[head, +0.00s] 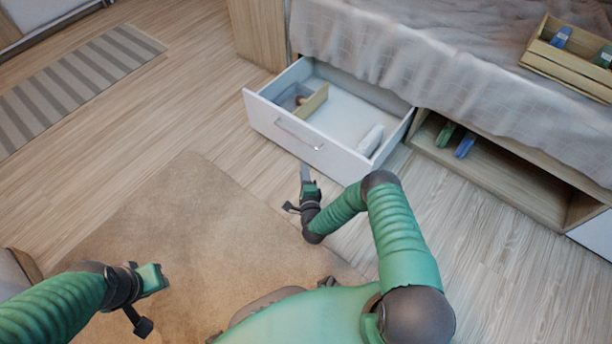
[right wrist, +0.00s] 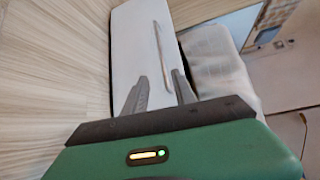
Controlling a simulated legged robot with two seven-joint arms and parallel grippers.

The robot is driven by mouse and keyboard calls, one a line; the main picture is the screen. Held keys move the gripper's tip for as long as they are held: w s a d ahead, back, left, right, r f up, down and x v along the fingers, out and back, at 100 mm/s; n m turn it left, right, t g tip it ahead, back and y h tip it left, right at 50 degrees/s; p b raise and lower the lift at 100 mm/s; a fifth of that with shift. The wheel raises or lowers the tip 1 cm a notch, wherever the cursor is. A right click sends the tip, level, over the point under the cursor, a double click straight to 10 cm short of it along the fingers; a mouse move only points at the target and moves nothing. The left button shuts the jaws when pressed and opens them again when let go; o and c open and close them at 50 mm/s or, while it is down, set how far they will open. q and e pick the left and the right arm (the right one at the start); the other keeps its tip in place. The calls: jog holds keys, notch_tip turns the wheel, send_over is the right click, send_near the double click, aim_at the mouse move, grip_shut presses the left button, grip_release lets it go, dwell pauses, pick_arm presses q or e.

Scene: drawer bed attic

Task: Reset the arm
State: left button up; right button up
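My right gripper (head: 304,178) is in front of the open white drawer (head: 325,158), close to its front panel and below the handle (head: 298,134). In the right wrist view its two fingers (right wrist: 160,90) stand apart with nothing between them, and the drawer front (right wrist: 135,45) with its long handle (right wrist: 161,55) lies beyond. My left gripper (head: 152,280) is at the lower left above the rug, away from the furniture. Its fingers cannot be made out.
The drawer holds a wooden divider (head: 312,103) and a white object (head: 370,140). Right of it, an open shelf (head: 500,178) holds a green and a blue item. A wooden crate (head: 566,68) sits on the bed (head: 430,50). The beige rug (head: 190,215) and floor are clear.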

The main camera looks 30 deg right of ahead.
jog(key=shift+d+f, duration=0.1)
jog(key=w+a+r+n+g+y+p, duration=0.2)
jog(key=a+r+n+g+y, duration=0.4)
jog(key=a+r+n, duration=0.6)
jog(key=s+d+r+n+g+p, duration=0.1)
jog(key=s+r+n+g+p, duration=0.35)
jog(key=s+r, duration=0.8)
jog(key=s+d+r+n+g+p, duration=0.15)
jog(key=s+r+n, duration=0.65)
jog(key=s, duration=0.8)
notch_tip(320, 180, up, 36)
jog(key=p, duration=3.4)
jog(key=shift+w+a+r+m+g, duration=0.2)
jog(key=shift+w+m+g, duration=0.2)
jog(key=shift+m, duration=0.05)
